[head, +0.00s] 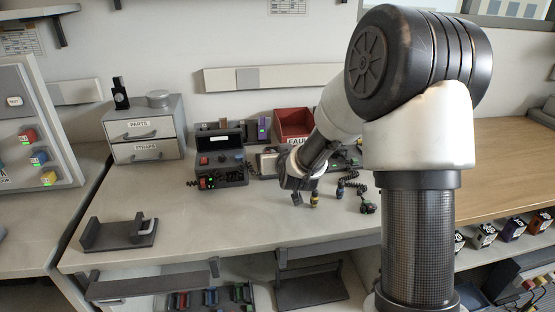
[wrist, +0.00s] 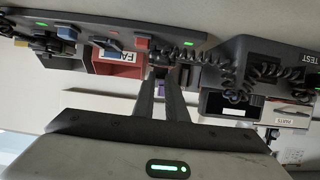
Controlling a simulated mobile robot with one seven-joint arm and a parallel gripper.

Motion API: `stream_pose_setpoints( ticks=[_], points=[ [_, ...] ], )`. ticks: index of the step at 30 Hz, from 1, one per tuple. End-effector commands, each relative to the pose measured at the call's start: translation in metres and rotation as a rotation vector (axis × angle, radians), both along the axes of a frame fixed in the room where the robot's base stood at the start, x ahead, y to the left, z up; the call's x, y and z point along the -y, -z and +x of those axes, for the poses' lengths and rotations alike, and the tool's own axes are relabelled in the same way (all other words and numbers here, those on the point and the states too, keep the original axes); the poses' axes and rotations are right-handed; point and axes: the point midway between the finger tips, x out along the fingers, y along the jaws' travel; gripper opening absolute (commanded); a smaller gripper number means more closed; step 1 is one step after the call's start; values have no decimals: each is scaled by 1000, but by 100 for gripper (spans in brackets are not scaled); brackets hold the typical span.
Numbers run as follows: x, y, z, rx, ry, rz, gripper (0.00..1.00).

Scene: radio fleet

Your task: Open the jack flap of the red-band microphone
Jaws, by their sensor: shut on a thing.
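My gripper (head: 297,198) hangs low over the middle of the bench, beside a small yellow-banded piece (head: 314,201). In the wrist view its two fingers (wrist: 162,76) are close together on something small and dark, too unclear to name. A black microphone with a red mark (head: 205,182) and a coiled cord lies in front of the dark test box (head: 222,155); I cannot make out its jack flap. In the wrist view a red block (wrist: 142,42) shows just beyond the fingertips; I cannot tell whether it belongs to a microphone.
A red fault bin (head: 293,122) stands behind the gripper. A blue-marked piece (head: 340,189) and a green-lit black piece (head: 368,207) lie to the right. A grey drawer unit (head: 146,118) stands at the left, with a dark holder (head: 115,236) in front. The bench's left front is mostly clear.

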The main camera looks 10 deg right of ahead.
Motion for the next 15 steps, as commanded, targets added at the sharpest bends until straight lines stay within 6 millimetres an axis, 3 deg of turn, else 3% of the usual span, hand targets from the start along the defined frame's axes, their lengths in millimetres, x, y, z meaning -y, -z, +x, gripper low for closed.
stream_pose_setpoints(
  ticks=[15],
  points=[
    [0,1,-1,43,0,0,0]
  ],
)
